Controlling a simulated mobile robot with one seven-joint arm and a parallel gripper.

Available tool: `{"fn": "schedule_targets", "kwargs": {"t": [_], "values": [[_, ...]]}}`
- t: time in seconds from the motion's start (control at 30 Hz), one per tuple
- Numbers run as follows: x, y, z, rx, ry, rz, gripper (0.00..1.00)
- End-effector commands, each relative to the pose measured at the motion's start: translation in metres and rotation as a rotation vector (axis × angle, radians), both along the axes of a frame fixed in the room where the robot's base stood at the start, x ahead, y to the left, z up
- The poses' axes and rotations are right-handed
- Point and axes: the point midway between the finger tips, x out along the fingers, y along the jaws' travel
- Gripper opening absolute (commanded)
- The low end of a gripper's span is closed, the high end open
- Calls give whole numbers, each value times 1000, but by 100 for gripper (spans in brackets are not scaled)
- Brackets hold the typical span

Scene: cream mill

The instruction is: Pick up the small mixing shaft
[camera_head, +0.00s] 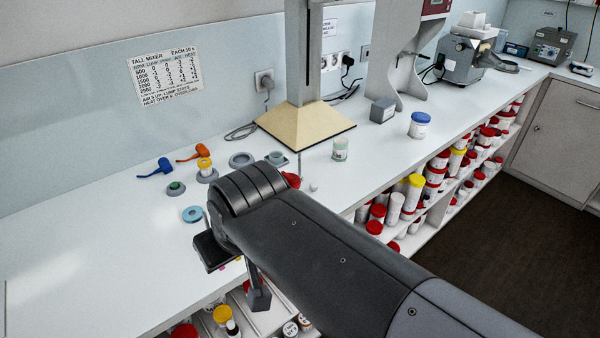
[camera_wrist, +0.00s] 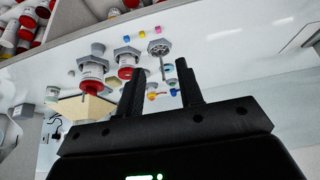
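A grey perforated disc (camera_wrist: 159,46) with a thin rod standing from it shows in the wrist view; it looks like a mixing shaft, but I cannot tell whether it is the small one. It appears between and beyond my fingertips, apart from them. My gripper (camera_wrist: 160,80) is open with nothing between its fingers. In the head view my gripper (camera_head: 235,272) hangs over the counter's front edge, and my arm hides part of the counter, so I cannot pick out the shaft there.
In the wrist view, red-banded jars (camera_wrist: 127,62) on grey hexagonal bases stand near the disc. The head view shows a blue ring (camera_head: 192,214), orange (camera_head: 194,153) and blue (camera_head: 156,168) tools, a tall mixer (camera_head: 305,128) and a blue-lidded jar (camera_head: 419,125).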

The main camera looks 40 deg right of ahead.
Motion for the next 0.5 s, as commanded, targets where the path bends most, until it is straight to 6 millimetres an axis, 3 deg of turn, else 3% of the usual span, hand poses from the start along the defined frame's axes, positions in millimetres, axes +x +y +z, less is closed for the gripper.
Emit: {"fn": "schedule_targets", "kwargs": {"t": [0.17, 0.37, 0.5], "values": [[15, -7, 6, -7, 8, -22, 34], [68, -37, 19, -28, 31, -88, 34], [109, -69, 24, -38, 48, -135, 34]]}}
